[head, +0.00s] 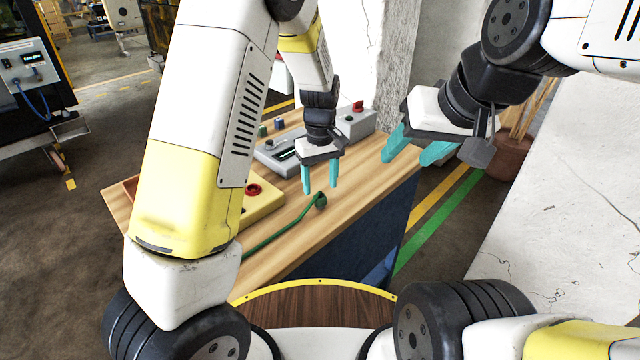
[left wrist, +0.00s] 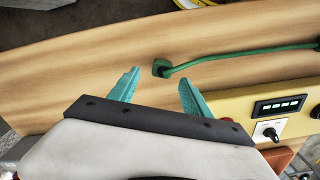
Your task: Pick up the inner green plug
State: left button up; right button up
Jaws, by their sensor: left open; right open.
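A green plug (head: 320,200) on a green cable lies on the wooden top of the trolley (head: 362,182), near its front edge. It also shows in the left wrist view (left wrist: 160,68), just past the fingertips and roughly midway between them. It is the only green plug I can see. My left gripper (head: 320,189) is open and empty, teal fingers pointing down, just above the plug in the head view. It shows in the left wrist view (left wrist: 159,77) too. My right gripper (head: 408,155) is open and empty, off the trolley's right end.
A yellow box with a red button (head: 254,190) stands on the trolley, partly behind my left arm. A grey device (head: 275,155) and a grey box with a red knob (head: 355,118) stand at the back. A white wall (head: 560,200) is at right. Bare wood surrounds the plug.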

aim_at(320, 196)
pick_arm(q)
jog(key=f, duration=0.4)
jog(key=shift+s+f, duration=0.3)
jog(key=shift+f, duration=0.05)
grip_shut()
